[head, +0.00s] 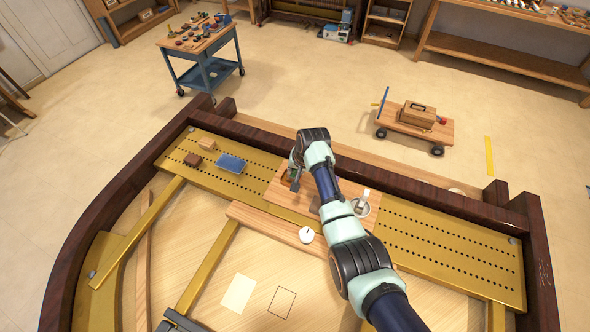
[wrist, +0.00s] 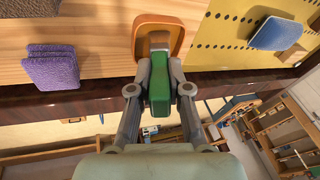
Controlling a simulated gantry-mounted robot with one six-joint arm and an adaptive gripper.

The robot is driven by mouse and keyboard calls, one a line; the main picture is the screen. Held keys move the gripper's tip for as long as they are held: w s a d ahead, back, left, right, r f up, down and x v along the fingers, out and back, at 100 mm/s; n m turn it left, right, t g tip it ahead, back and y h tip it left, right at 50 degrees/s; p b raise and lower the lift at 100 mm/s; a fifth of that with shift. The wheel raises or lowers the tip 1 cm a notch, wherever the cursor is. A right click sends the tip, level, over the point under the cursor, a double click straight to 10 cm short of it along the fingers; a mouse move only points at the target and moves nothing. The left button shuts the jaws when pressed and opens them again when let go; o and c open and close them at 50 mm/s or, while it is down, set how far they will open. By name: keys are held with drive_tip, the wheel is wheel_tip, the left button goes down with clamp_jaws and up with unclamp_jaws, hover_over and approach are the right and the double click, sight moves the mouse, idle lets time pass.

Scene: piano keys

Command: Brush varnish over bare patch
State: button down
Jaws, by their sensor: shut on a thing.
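My gripper (wrist: 160,75) is shut on a green thing (wrist: 159,92), held upright between the fingers. An open orange dish (wrist: 160,28) is just beyond the fingertips; I cannot tell whether the green thing touches it. In the head view my gripper (head: 294,182) is over the wooden board on the piano's gold frame. A round metal container (head: 360,209) with a pale upright thing in it stands right of my arm. On the soundboard are a pale rectangle (head: 239,292) and a dark-outlined square (head: 282,302); which is the bare patch is unclear. No bristles are visible.
A purple pad (wrist: 50,68) lies left of my gripper in the wrist view, and a blue pad (wrist: 276,33) lies right. Brown blocks (head: 192,159) sit on the gold frame. A white disc (head: 306,235) rests on a wooden plank. The dark piano rim (head: 400,180) rises behind.

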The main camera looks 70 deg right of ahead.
drive_tip(key=shift+f, duration=0.1)
wheel_tip(320, 180, up, 7)
drive_tip(key=p, duration=0.7)
